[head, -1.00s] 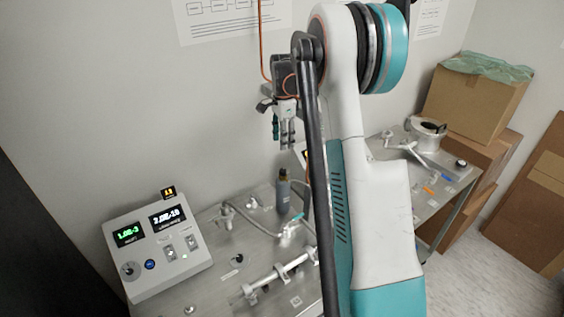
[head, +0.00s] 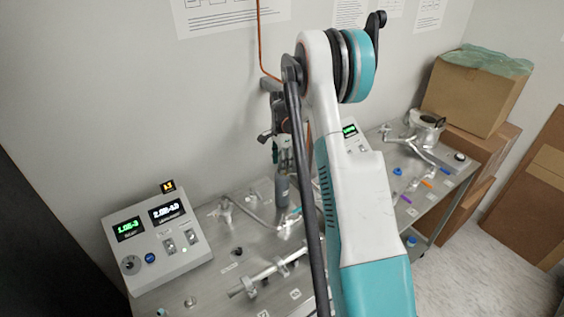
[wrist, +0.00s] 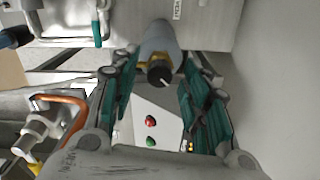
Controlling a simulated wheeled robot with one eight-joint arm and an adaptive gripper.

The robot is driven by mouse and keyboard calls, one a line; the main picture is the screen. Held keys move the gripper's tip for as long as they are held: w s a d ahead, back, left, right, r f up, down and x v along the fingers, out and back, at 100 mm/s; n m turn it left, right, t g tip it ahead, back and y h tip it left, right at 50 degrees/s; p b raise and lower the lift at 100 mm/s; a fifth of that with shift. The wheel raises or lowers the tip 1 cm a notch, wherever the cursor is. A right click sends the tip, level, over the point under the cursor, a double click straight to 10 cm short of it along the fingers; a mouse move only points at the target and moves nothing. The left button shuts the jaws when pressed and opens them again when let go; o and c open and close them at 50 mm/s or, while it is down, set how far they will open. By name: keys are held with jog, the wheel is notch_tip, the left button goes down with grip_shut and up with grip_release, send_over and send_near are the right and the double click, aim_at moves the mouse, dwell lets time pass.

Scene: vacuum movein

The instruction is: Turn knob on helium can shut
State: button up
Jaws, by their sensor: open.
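The helium can is a grey bottle (head: 282,190) standing on the metal bench near the wall, partly behind my arm in the head view. In the wrist view its grey body (wrist: 158,38) has a yellowish collar and a dark round knob (wrist: 160,76) with a pale line on it. My gripper (wrist: 158,72) is open, its teal fingers on either side of the knob in that view. I cannot tell whether either finger touches it. In the head view my gripper (head: 282,157) is just above the can, partly hidden by my arm.
A control box (head: 156,240) with lit displays stands at the left of the bench. A metal pipe fitting (head: 262,276) lies in front of the can. Cardboard boxes (head: 475,92) are stacked at the right. The wall is close behind the can.

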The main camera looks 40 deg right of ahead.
grip_shut()
jog(key=shift+n+b, duration=0.3)
jog(key=n+b, duration=0.3)
jog(key=shift+f+n, duration=0.15)
jog(key=shift+n, duration=0.15)
jog(key=n+b, duration=0.2)
jog(key=n, duration=0.2)
jog(key=n+b, duration=0.2)
jog(key=n, duration=0.5)
jog(key=n+b, duration=0.1)
jog(key=n, duration=0.1)
jog(key=shift+r+n+b, duration=0.2)
jog(key=shift+n+b, duration=0.1)
jog(key=shift+n, duration=0.1)
